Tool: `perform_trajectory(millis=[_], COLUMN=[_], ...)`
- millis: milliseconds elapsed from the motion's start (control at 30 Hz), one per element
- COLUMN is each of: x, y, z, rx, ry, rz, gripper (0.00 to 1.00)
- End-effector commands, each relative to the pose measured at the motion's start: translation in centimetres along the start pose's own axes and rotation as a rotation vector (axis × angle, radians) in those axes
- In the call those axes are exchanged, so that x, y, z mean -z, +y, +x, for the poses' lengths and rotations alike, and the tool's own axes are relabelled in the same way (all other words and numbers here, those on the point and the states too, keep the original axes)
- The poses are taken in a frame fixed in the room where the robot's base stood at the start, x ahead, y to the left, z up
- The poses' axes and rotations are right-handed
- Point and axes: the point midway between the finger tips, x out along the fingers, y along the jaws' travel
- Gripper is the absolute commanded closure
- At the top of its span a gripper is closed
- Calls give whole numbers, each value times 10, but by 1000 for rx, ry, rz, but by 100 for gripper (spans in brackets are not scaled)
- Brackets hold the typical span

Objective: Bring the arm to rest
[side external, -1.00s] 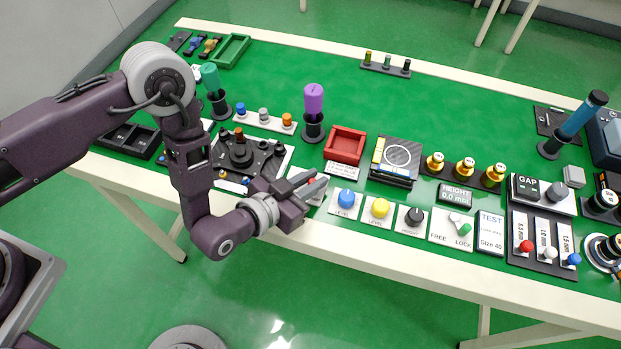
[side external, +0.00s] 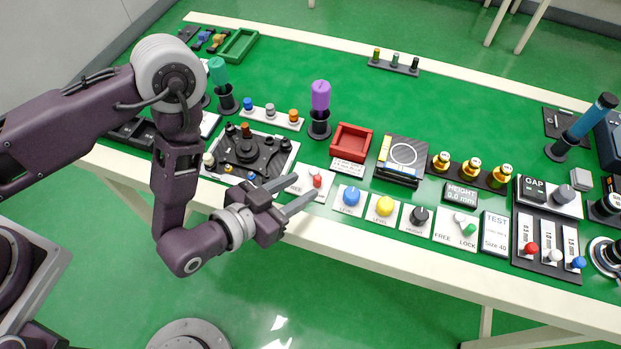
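My arm comes in from the left, bends down at the elbow and reaches forward to the gripper at the table's front edge.
The blue knob (side external: 351,196) and yellow knob (side external: 385,206) stand right of the gripper. A black fixture (side external: 250,148) lies behind it, with a purple-topped post (side external: 321,96) and a red tray (side external: 351,142) farther back.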

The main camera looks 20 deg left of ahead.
Motion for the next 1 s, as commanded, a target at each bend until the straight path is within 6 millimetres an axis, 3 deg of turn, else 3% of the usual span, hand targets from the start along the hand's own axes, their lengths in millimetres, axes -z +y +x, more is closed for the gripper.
perform_trajectory(millis=[467,567,667,767,867,967,1000], x=[0,9,50,110,163,203,215], y=[0,-2,-15,-42,-75,-109,-122], z=[-6,-3,8,6,-18,-64,-88], rx=[0,1,5,12,30,64,83], ry=[1,-3,-36,-107,-189,-273,-308], rz=[-1,-8,-39,-75,-100,-119,-127], gripper=[62,62,62,62,62,62,62])
